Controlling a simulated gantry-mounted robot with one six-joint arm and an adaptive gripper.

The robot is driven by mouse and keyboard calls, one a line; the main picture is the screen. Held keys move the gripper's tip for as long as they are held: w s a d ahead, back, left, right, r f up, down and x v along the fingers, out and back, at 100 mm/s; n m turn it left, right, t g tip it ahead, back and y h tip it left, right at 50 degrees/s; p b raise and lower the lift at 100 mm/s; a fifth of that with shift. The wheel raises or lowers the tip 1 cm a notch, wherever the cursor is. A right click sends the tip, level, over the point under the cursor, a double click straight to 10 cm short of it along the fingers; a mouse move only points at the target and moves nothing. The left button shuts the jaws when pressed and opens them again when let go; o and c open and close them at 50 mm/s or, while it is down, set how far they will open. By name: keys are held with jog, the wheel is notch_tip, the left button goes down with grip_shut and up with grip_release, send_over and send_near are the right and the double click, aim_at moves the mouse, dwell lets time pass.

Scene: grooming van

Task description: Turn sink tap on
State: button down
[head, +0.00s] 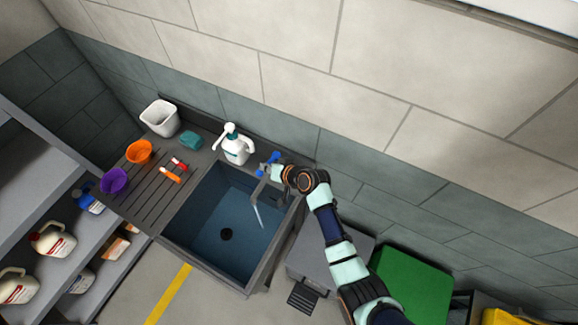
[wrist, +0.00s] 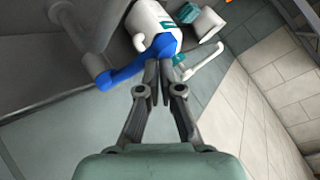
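The sink tap (head: 257,190) stands at the back right corner of the dark blue sink basin (head: 215,225). A pale streak that looks like running water falls from its spout into the basin. The tap's blue lever (head: 268,162) shows just left of my gripper (head: 279,171). In the wrist view the blue lever (wrist: 122,74) runs from the grey tap (wrist: 78,45) toward my fingertips (wrist: 163,68). The fingers are together, tips beside or against the lever's end; I cannot tell whether they touch. Nothing is seen held between them.
A white pump bottle (head: 236,149) stands just behind and left of the tap. A teal sponge (head: 191,140), white bin (head: 160,118), orange bowl (head: 139,151), purple bowl (head: 114,181) and small red and orange items sit on the draining board (head: 150,196). The tiled wall is close behind.

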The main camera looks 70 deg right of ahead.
jog(key=shift+w+a+f, duration=0.1)
jog(key=shift+w+f, duration=0.25)
jog(key=shift+w, duration=0.3)
jog(key=shift+f, duration=0.1)
jog(key=shift+s+b, duration=0.1)
jog(key=shift+b, duration=0.25)
jog(key=shift+s+d, duration=0.3)
jog(key=shift+d, duration=0.05)
jog(key=s+a+r+p, duration=0.3)
jog(key=s+a+r, duration=0.1)
jog(key=a+r, duration=0.4)
jog(key=shift+s+r, duration=0.15)
jog(key=shift+r, duration=0.6)
jog(key=shift+a, duration=0.1)
